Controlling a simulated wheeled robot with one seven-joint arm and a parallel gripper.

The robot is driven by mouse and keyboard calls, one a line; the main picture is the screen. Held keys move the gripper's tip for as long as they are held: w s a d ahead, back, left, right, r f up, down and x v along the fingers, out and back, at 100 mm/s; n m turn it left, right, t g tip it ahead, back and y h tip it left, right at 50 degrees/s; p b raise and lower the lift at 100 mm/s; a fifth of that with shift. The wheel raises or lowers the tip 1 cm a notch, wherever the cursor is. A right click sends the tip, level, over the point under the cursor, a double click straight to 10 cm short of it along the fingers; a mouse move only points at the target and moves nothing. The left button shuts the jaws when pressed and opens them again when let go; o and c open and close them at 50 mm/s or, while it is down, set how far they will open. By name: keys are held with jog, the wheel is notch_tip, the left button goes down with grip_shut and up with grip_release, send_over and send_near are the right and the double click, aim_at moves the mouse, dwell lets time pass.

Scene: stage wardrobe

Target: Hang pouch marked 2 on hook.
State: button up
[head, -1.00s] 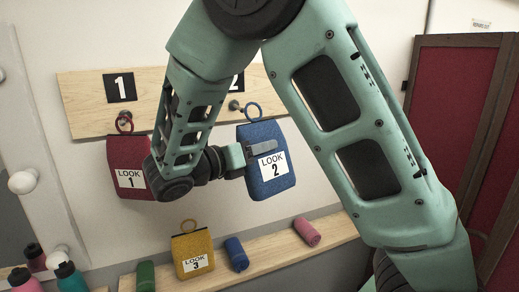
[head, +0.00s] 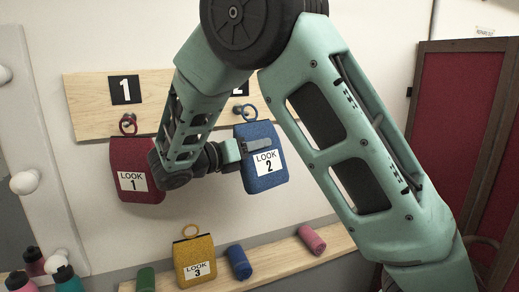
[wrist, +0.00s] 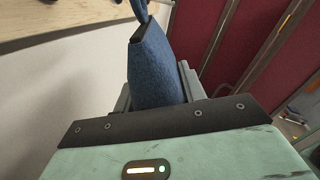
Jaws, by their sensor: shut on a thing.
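The blue pouch (head: 264,175) marked LOOK 2 hangs upright in my gripper (head: 255,147), whose fingers are shut on its upper body. Its blue ring (head: 256,110) stands up from the top, just below the half-hidden number 2 sign (head: 241,88) on the wooden board (head: 178,92). The ring overlaps the place of the hook under that sign; I cannot tell whether it is around the hook. In the wrist view, the blue pouch (wrist: 156,72) sits between my fingers, its ring partly cut off at the top.
A red pouch (head: 127,153) marked LOOK 1 hangs on the hook under the number 1 sign (head: 125,90), close to my wrist. A yellow pouch (head: 194,250) marked LOOK 3 and rolled cloths (head: 239,262) are on the ledge below. A red screen (head: 455,120) stands at right.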

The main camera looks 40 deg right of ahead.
jog(key=shift+w+d+f+p, duration=0.1)
jog(key=shift+w+d+f, duration=0.1)
jog(key=shift+w, duration=0.45)
jog(key=shift+w+d+f+p, duration=0.1)
jog(key=shift+w+d, duration=0.05)
jog(key=shift+w, duration=0.45)
jog(key=shift+w+d+f+p, duration=0.1)
jog(key=shift+w+d+f, duration=0.1)
jog(key=shift+w, duration=0.45)
jog(key=o, duration=1.2)
jog(key=shift+c, duration=0.2)
jog(key=shift+a+f, duration=0.1)
